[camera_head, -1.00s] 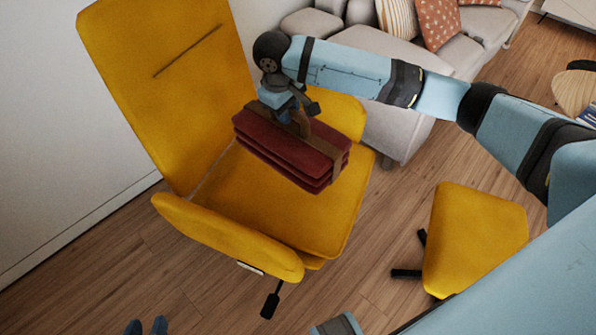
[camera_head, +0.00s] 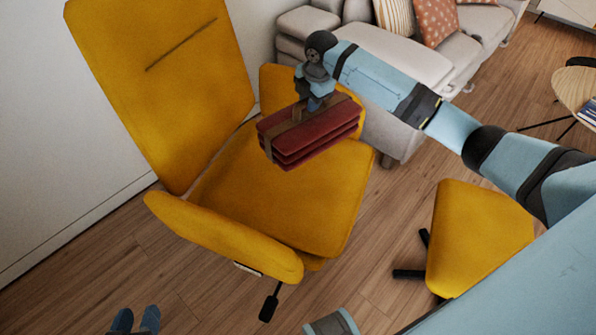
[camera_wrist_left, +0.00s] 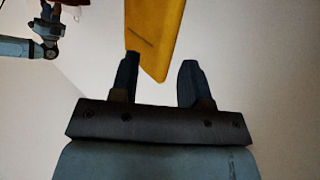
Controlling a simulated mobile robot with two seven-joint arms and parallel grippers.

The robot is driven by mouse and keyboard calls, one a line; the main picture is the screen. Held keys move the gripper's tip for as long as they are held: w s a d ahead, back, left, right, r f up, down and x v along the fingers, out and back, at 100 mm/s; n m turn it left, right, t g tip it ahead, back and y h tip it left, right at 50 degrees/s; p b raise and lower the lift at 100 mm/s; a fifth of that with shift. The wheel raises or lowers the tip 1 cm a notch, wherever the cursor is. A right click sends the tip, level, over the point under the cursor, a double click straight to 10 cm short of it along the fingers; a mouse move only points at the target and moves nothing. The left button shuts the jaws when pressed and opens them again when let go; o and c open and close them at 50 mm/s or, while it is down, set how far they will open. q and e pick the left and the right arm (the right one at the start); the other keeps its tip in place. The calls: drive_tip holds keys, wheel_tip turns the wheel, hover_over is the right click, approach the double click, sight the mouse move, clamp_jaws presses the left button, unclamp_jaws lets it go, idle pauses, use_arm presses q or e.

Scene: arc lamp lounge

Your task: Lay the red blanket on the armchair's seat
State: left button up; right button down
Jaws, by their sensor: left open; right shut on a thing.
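The red blanket (camera_head: 312,138) is a folded stack with a brown strap around it. My right gripper (camera_head: 312,104) is shut on it from above and holds it over the right rear part of the yellow armchair's seat (camera_head: 270,205), near the far armrest. The blanket looks raised above the seat; the exact gap is hard to tell. My left gripper (camera_head: 135,320) is at the bottom edge of the head view, open and empty. Its two fingers also show in the left wrist view (camera_wrist_left: 160,82), with part of the yellow armchair behind.
A yellow footstool (camera_head: 478,240) stands at the right of the armchair. A grey sofa (camera_head: 385,65) with cushions is behind. The near armrest (camera_head: 225,235) borders the seat. Wood floor is clear in front.

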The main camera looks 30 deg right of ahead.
drive_tip(key=shift+w+d+f+n, duration=0.15)
drive_tip(key=shift+d+f+n, duration=0.2)
drive_tip(key=shift+d+n, duration=0.2)
wheel_tip(320, 180, down, 2)
drive_tip(key=shift+f+b, duration=0.1)
drive_tip(key=shift+b, duration=0.45)
use_arm(q)
drive_tip(key=w+d+r+t+h+b, duration=0.1)
drive_tip(key=d+r+t+h+b, duration=0.3)
drive_tip(key=r, duration=0.4)
drive_tip(key=shift+r+b, duration=0.4)
drive_tip(key=shift+b, duration=0.35)
use_arm(e)
wheel_tip(320, 180, down, 18)
use_arm(q)
drive_tip(key=shift+r, duration=0.1)
drive_tip(key=shift+s+t, duration=0.1)
drive_tip(key=shift+t, duration=0.2)
use_arm(e)
drive_tip(key=c, duration=1)
unclamp_jaws()
